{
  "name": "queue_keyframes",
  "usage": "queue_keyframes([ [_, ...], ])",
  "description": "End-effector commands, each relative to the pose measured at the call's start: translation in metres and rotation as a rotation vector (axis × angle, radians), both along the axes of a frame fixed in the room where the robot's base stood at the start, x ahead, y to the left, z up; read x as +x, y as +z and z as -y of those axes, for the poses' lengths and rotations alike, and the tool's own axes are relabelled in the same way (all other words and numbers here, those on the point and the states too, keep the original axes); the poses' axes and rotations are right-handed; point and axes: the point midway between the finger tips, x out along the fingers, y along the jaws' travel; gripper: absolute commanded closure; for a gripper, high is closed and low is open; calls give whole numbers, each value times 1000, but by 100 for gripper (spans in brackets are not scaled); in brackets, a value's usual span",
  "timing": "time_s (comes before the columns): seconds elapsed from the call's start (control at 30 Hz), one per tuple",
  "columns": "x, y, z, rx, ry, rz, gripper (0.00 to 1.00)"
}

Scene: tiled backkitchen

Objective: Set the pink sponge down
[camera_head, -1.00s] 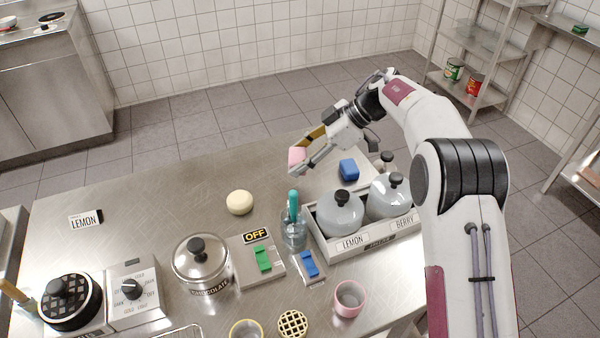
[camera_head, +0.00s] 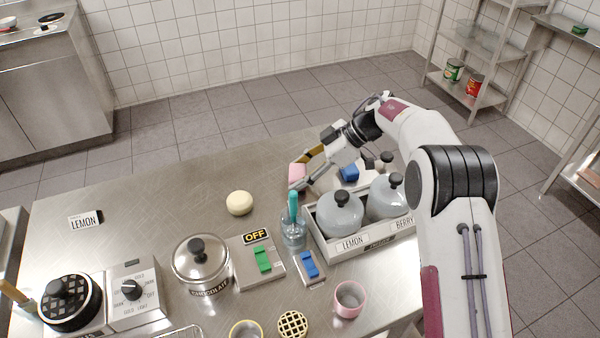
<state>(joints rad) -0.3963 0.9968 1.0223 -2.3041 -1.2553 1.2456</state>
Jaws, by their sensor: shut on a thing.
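The pink sponge (camera_head: 297,176) is held at the far side of the steel table, behind the turquoise-handled tool. My gripper (camera_head: 300,172) is shut on it, reaching in from the right with its fingers pointing left and down. The sponge is low, close to the tabletop; I cannot tell whether it touches.
A tray with grey domed lids (camera_head: 340,212) labelled lemon and berry stands in front of my gripper. The turquoise-handled tool (camera_head: 293,205) stands in a glass jar. A cream ball (camera_head: 239,203) lies to the left. The table (camera_head: 150,190) is bare farther left.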

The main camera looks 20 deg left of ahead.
Motion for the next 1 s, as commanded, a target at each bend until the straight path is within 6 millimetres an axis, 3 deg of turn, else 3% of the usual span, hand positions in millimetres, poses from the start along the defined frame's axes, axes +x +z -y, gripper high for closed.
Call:
queue_keyframes([
  [0.47,0,-4,0,0,-1,-1,63],
  [0.5,0,-3,0,0,-1,1,42],
  [0.53,0,-3,0,0,-1,1,36],
  [1.0,0,0,0,1,0,1,36],
])
